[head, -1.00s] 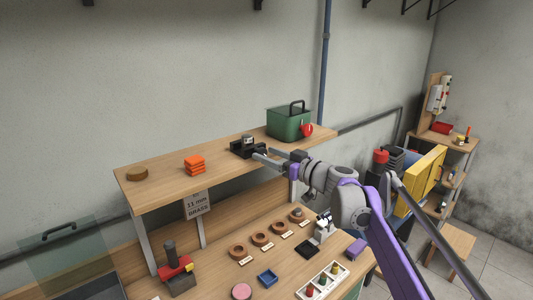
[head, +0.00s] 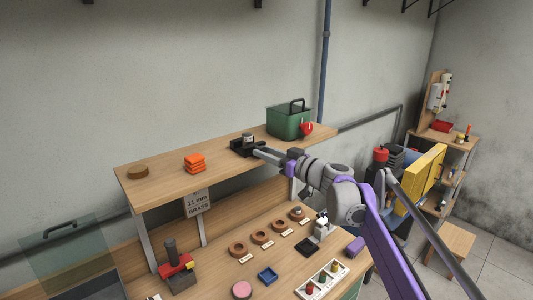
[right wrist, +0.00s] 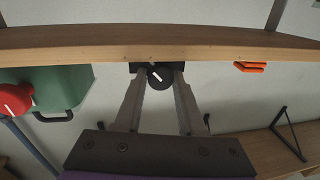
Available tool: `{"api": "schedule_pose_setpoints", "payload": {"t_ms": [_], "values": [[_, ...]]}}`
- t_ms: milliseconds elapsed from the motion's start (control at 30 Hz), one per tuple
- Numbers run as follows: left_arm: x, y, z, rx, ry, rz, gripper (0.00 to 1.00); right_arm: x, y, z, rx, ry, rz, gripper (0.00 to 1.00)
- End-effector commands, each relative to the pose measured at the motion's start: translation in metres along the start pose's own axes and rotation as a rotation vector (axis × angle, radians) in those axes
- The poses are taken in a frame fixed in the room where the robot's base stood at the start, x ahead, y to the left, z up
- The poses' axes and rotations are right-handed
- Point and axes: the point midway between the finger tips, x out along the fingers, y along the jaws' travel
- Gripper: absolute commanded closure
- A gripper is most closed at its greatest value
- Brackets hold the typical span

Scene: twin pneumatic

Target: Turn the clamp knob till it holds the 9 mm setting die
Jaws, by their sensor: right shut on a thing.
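The black clamp (head: 240,151) sits on the upper shelf, with a small grey metal piece, seemingly the setting die (head: 247,138), on top. In the right wrist view, the round black knob (right wrist: 160,76) with a white pointer line is at the clamp's front; the line is tilted. My right gripper (right wrist: 160,77) is shut on the knob, one finger on each side. In the head view, my right gripper (head: 257,151) reaches the clamp from the right and hides the knob. I cannot tell whether the clamp grips the die. My left gripper is not in view.
A green bin (head: 288,123) with a red knob (head: 306,128) stands right of the clamp. Orange blocks (head: 194,162) and a brown disc (head: 138,172) lie to its left. A sign (head: 198,203) reading 11 mm BRASS hangs below. Rings and trays cover the lower bench.

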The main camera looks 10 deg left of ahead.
Motion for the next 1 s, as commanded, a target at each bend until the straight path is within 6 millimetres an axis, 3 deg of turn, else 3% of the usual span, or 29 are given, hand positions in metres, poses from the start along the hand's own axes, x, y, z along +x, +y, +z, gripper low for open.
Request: {"api": "schedule_pose_setpoints", "payload": {"t_ms": [300, 733, 767, 900, 1000], "values": [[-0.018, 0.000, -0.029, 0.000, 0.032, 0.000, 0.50, 0.001, -0.001, -0.004, 0.277, 0.040, -0.005, 1.00], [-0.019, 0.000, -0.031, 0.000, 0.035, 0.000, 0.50, 0.000, 0.000, 0.000, 0.358, 0.051, -0.003, 1.00], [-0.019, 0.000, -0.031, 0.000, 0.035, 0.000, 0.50, 0.000, 0.000, 0.000, 0.358, 0.051, -0.003, 0.56], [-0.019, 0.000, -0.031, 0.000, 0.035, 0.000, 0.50, 0.000, 0.000, 0.000, 0.357, 0.050, -0.003, 0.31], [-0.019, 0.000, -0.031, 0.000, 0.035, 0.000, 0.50, 0.000, 0.000, 0.000, 0.356, 0.049, -0.003, 0.31]]}}
